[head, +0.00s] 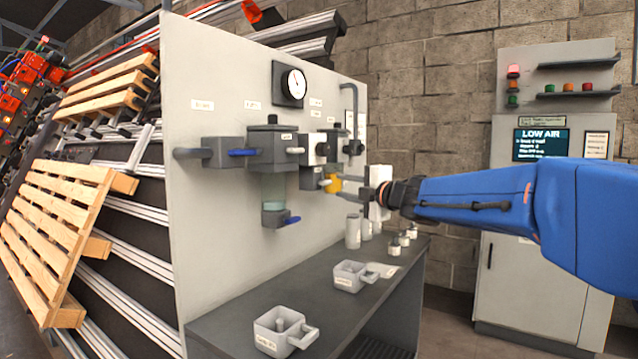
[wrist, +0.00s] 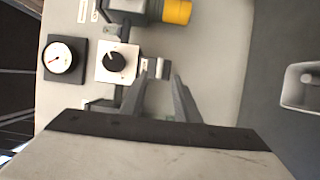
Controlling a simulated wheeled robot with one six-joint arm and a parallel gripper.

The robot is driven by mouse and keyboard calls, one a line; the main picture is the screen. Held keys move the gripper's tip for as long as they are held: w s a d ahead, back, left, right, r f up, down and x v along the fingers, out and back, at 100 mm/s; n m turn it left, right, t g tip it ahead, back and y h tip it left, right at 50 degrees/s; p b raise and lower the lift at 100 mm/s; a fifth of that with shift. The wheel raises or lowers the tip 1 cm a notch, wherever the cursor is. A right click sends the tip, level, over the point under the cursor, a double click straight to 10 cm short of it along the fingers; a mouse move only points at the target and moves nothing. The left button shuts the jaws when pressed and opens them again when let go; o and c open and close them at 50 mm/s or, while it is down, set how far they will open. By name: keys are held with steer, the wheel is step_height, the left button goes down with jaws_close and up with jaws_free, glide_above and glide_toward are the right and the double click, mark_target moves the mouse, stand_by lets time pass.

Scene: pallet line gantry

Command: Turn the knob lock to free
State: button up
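A black round knob (wrist: 115,62) with a pale pointer mark sits on a white square plate (wrist: 104,75) in the wrist view. A yellow cylinder (wrist: 177,12) on a dark grey body is near the top of that view. In the head view the yellow part (head: 333,185) and the white plate with its knob (head: 322,148) sit on the panel's right side. I cannot tell for certain which of these is the lock. My gripper (head: 350,188) is open and empty, its two fingers apart in front of the panel, close to the yellow part. The wrist view shows the fingers (wrist: 163,75) spread below the yellow cylinder.
A gauge (head: 292,84) and blue-handled valves (head: 243,153) are on the panel (head: 215,90). The shelf (head: 215,325) below holds grey cups (head: 285,330) and several white cylinders. A cabinet (head: 535,275) at right displays LOW AIR. Wooden pallets (head: 60,215) stand at left.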

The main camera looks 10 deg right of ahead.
steer(key=x, duration=1.3)
steer(key=shift+d, duration=0.1)
jaws_close()
